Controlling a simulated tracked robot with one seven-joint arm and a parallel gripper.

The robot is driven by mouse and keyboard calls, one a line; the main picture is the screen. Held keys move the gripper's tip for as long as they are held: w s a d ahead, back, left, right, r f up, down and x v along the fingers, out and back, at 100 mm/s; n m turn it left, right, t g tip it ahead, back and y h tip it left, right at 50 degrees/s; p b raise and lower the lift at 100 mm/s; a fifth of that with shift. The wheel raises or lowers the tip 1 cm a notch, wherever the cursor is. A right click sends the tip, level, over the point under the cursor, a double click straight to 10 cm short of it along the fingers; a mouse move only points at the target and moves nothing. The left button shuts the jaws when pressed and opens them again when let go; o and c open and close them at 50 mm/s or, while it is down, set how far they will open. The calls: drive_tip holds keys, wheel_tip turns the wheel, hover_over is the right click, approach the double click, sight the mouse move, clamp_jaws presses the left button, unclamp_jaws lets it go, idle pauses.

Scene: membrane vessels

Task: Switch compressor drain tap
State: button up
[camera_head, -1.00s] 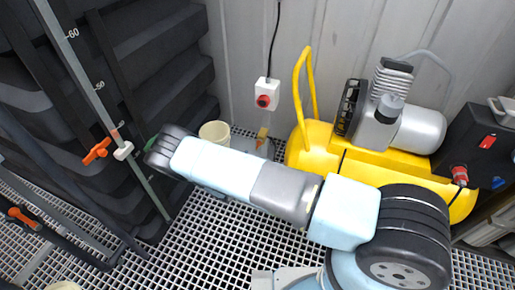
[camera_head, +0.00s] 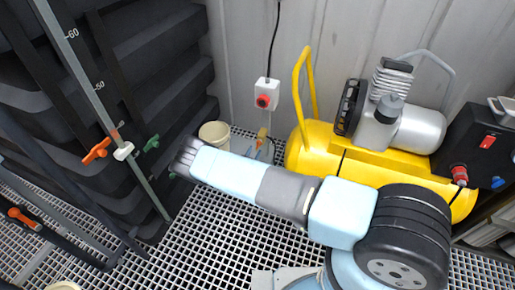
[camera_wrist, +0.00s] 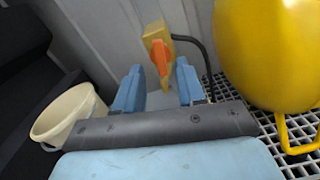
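The drain tap, a yellow body (camera_wrist: 152,34) with an orange handle (camera_wrist: 160,58), shows in the wrist view just beyond my fingertips. The handle lines up with the gap between them, nearer the right finger. In the head view the tap (camera_head: 262,134) is small, low by the wall, left of the yellow compressor (camera_head: 318,150). My gripper (camera_wrist: 158,85) has two blue fingers standing apart with nothing held between them. I cannot tell whether a finger touches the handle. In the head view my arm mostly hides the gripper.
A cream bucket (camera_wrist: 72,115) stands left of my gripper, also in the head view (camera_head: 214,132). The compressor's rounded tank (camera_wrist: 268,50) is close on the right. A black hose (camera_wrist: 200,50) runs from the tap. A red-button switch box (camera_head: 266,94) hangs above.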

sight(258, 145)
drive_tip(key=shift+x, duration=2)
clamp_jaws()
